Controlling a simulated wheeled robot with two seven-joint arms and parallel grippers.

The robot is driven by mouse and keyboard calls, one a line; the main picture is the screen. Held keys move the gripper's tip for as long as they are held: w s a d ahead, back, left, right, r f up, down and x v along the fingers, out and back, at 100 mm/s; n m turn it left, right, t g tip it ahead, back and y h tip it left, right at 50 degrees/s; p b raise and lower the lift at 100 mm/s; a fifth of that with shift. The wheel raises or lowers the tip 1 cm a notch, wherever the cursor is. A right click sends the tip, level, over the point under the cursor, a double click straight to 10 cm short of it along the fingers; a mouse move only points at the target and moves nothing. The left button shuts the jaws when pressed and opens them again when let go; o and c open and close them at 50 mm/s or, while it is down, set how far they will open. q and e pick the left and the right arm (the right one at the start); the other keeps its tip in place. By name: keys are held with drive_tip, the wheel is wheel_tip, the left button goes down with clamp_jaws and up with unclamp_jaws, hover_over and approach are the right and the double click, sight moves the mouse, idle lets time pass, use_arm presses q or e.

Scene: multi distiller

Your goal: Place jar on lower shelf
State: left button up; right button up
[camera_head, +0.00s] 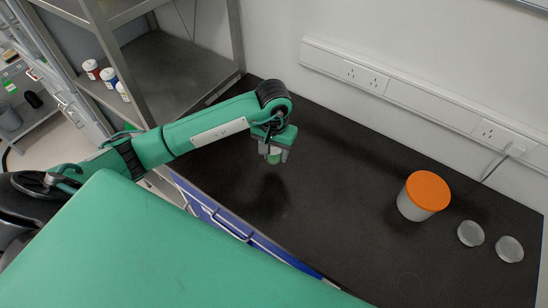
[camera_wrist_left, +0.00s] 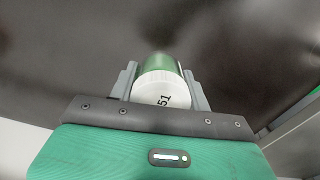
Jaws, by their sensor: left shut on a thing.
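The jar (camera_wrist_left: 160,88) has a white ribbed lid marked "51" and a green body. It sits between the two fingers of my left gripper (camera_wrist_left: 162,80), which is shut on it. In the head view my left gripper (camera_head: 274,157) points down over the dark bench, with a bit of the green jar (camera_head: 273,159) showing below it. The jar appears held above the bench top, with a dark shadow below. A metal shelf unit stands at the upper left, and its grey shelf (camera_head: 180,72) shows behind my arm. My right gripper is out of view.
Several small jars (camera_head: 108,77) with red, blue and white lids stand at the shelf's left side. A white tub with an orange lid (camera_head: 427,191) and two clear round dishes (camera_head: 470,233) are on the bench's right. The bench middle (camera_head: 330,190) is clear.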

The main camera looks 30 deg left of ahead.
sight(274, 169)
use_arm(q)
drive_tip(key=shift+f+p, duration=0.55)
drive_tip(key=shift+f, duration=2.15)
drive_tip(key=shift+f, duration=0.15)
drive_tip(key=o, duration=1)
